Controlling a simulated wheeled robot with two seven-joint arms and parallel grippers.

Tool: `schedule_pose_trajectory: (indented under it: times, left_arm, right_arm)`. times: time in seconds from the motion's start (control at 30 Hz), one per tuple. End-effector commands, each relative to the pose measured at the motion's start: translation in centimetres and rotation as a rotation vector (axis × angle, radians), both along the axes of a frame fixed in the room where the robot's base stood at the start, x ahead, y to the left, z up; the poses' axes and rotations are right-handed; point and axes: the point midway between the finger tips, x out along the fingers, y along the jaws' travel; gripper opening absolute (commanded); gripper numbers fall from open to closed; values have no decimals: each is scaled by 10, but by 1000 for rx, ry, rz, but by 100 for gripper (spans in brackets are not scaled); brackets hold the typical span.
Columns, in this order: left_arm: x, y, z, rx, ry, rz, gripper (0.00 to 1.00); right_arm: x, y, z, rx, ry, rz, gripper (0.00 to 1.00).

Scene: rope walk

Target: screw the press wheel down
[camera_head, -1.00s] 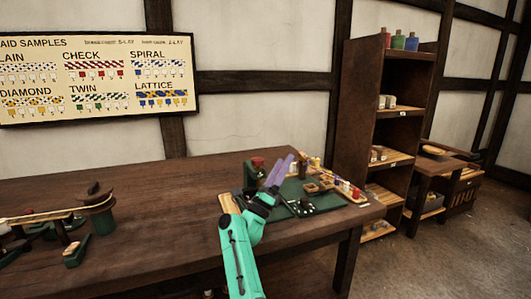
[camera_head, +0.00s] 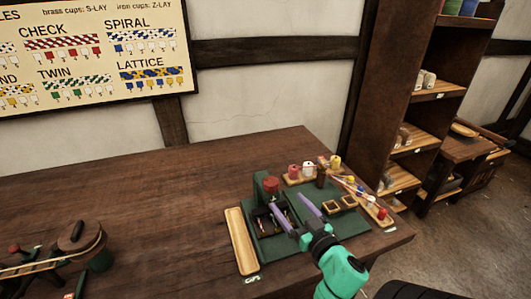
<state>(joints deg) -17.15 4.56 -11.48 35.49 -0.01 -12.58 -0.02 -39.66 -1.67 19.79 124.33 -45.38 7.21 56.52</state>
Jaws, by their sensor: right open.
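A small green press (camera_head: 261,191) with a round red wheel (camera_head: 271,184) on top stands at the back left of a dark green board (camera_head: 270,249) on the table. My right gripper (camera_head: 286,199) is over this board, coming in from the lower right. Its two lavender fingers are spread apart with nothing between them. The left finger points toward the press and covers part of the dark tray in front of it. The fingers look apart from the red wheel, but their height is hard to judge. My left gripper is not in view.
A long wooden tray (camera_head: 241,241) lies left of the board. Small wooden boxes (camera_head: 340,205), spools (camera_head: 294,171) and a rack of coloured pieces (camera_head: 371,206) crowd its right and back. A round dark device (camera_head: 82,236) stands far left. The table (camera_head: 150,190) between is bare.

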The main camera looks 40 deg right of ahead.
Motion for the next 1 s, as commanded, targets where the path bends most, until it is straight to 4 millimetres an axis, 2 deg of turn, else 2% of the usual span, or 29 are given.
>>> schedule_pose_trajectory:
  times: [0.17,0.4,0.6,0.73,0.97,1.0]
  left_arm:
    - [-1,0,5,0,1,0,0]
    - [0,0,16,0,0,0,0]
    - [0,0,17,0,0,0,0]
    - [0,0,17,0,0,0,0]
    - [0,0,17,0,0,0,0]
    - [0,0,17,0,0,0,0]
  right_arm:
    - [24,-4,0,-5,0,2,91]
    - [87,-17,1,-4,-1,1,91]
    - [129,-25,-3,-2,1,0,91]
    - [140,-28,-4,-1,2,0,91]
    - [141,-28,-4,-1,2,1,91]
    - [141,-28,-4,-1,2,1,80]
